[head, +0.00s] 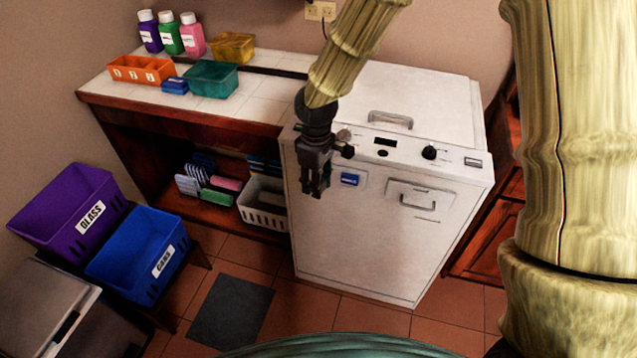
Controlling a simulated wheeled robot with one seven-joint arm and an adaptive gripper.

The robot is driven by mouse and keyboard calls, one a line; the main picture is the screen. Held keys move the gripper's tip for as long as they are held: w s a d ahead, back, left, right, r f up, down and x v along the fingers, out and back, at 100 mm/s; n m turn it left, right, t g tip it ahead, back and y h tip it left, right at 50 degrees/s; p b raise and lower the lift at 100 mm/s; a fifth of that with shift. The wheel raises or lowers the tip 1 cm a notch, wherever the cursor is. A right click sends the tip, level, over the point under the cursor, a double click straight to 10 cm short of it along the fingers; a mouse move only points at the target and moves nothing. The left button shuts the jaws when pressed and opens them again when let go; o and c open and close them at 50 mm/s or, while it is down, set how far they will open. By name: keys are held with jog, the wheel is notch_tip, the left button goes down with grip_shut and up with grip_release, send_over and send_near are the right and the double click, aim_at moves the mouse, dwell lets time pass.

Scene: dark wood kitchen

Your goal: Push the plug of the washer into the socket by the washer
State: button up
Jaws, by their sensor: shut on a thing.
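The white washer (355,235) stands in the middle of the head view, with a control panel, a dark knob and a front handle. A beige double wall socket (320,11) is at the top edge, on the wall behind the washer. A thin dark cord shows just below it and passes behind my arm. I cannot make out the plug clearly. My gripper (315,192) hangs downward in front of the washer's upper left front, well below the socket. Its fingers are close together on something too small or hidden to identify.
A tiled counter (130,105) left of the washer holds several bottles, an orange tray (141,77) and a teal box (211,80). Below is a shelf with a white basket (262,213). Purple (60,228) and blue (125,265) bins stand at left. Floor before the washer looks clear.

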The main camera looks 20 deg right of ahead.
jog(key=w+f+m+b, duration=0.1)
jog(key=w+f+m, duration=0.3)
jog(key=m, duration=0.4)
jog(key=shift+d+f, duration=0.4)
jog(key=shift+f, duration=0.5)
